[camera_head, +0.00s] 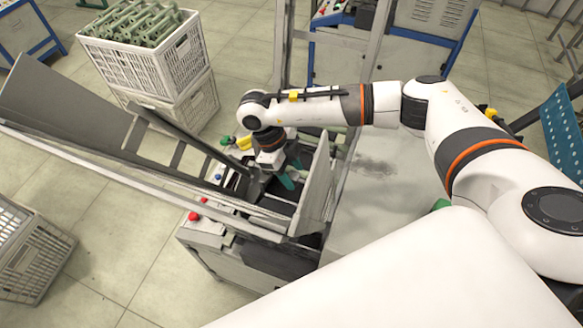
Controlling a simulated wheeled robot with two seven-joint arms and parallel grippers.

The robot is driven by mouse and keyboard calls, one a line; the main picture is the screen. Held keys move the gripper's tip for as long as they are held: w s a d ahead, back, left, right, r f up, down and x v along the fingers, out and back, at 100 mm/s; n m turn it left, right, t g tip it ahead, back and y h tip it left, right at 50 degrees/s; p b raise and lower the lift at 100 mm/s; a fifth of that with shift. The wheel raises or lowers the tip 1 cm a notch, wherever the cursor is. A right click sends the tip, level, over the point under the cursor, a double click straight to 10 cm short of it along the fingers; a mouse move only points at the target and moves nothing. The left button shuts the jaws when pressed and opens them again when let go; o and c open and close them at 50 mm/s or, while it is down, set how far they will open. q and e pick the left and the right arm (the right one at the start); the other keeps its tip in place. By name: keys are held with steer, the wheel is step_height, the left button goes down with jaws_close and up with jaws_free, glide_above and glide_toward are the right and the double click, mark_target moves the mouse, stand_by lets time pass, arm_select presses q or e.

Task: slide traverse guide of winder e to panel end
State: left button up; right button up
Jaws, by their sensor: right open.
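The winder (235,245) stands in the middle of the camera_head view, with red buttons (195,215) on its front panel. My right arm comes in from the right and reaches down into the machine's open top. My right gripper (274,184) is open, its fingers low between the side plates, next to small teal-green parts. I cannot tell which part is the traverse guide; the wrist and plates hide much of that area. A yellow part (244,143) and a green part (226,141) show just left of the wrist. My left gripper is not in view.
Stacked white crates (145,70) hold green bobbins at the upper left. Another crate (32,262) stands at the lower left. A long grey chute (70,110) slopes into the machine from the left. An upright grey plate (313,190) stands close right of my gripper.

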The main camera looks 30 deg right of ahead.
steer(key=shift+f, duration=0.1)
jaws_close()
steer(key=w+a+b, duration=0.2)
steer(key=b, duration=0.1)
steer(key=shift+w+a+f, duration=0.2)
steer(key=shift+w, duration=0.15)
steer(key=shift+w+a+r, duration=0.15)
steer(key=shift+w+a, duration=0.15)
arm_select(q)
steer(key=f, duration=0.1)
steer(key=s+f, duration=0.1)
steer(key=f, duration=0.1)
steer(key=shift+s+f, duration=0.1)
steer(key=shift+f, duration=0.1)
arm_select(e)
steer(key=shift+r, duration=0.1)
jaws_free()
steer(key=shift+d, duration=0.1)
